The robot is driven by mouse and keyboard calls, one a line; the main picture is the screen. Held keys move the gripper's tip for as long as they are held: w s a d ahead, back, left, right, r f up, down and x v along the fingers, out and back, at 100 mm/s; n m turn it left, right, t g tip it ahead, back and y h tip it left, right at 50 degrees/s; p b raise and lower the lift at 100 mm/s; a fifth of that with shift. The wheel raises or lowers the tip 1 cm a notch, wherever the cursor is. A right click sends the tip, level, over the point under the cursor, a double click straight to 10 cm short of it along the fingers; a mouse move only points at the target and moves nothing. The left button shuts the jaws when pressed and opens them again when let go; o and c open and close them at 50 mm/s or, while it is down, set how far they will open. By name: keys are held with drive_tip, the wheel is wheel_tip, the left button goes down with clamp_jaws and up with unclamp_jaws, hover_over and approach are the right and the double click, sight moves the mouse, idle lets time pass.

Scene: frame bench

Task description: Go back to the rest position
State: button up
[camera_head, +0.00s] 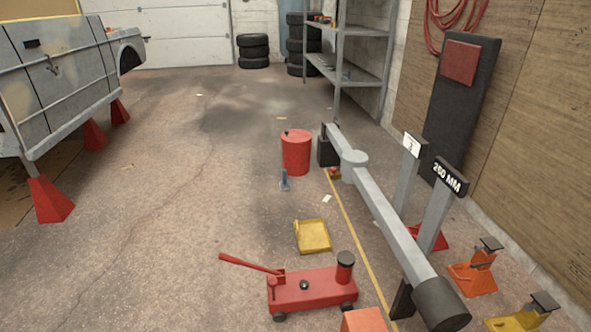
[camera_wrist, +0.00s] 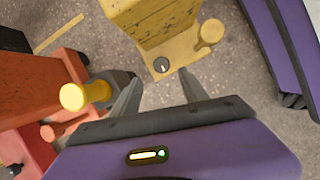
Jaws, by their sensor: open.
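My gripper (camera_wrist: 158,79) shows in the wrist view, with its two dark fingers spread apart and nothing between them. Its purple body with a small lit indicator fills the bottom of that view. The fingertips point toward a yellow base plate (camera_wrist: 185,57) with a small dark knob (camera_wrist: 162,65); I cannot tell whether they touch it. A yellow block (camera_wrist: 150,22) rises from the plate. An orange block (camera_wrist: 40,85) and a yellow knob (camera_wrist: 86,96) lie left of the fingers. My gripper does not show in the head view.
In the head view, a red floor jack (camera_head: 310,289), yellow tray (camera_head: 313,237) and red drum (camera_head: 296,152) stand left of a long grey beam (camera_head: 385,215). Orange (camera_head: 472,279) and yellow stands line the right. A car body (camera_head: 60,70) sits on red stands. The floor left of centre is clear.

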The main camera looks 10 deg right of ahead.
drive_tip(key=w+a+r+m+t+y, duration=0.3)
drive_tip(key=w+a+t, duration=0.2)
drive_tip(key=w, duration=0.5)
wheel_tip(320, 180, up, 7)
drive_tip(key=a+m+t+y, duration=0.1)
drive_tip(key=m+t+y, duration=0.15)
drive_tip(key=t, duration=0.25)
drive_tip(key=s+d+r+m+t, duration=0.35)
drive_tip(key=s+r, duration=0.55)
drive_tip(key=r, duration=0.5)
drive_tip(key=s+d+r+m+t, duration=0.4)
drive_tip(key=s+r, duration=0.5)
drive_tip(key=r, duration=0.5)
drive_tip(key=s+d+r+m+g+h, duration=0.1)
drive_tip(key=s+r+m+g, duration=0.15)
drive_tip(key=s, duration=0.45)
wheel_tip(320, 180, up, 28)
drive_tip(key=p, duration=2.8)
drive_tip(key=shift+s+r+t, duration=0.25)
drive_tip(key=shift+s+t, duration=0.05)
drive_tip(key=shift+t, duration=0.1)
drive_tip(key=shift+n, duration=0.25)
drive_tip(key=shift+c, duration=0.2)
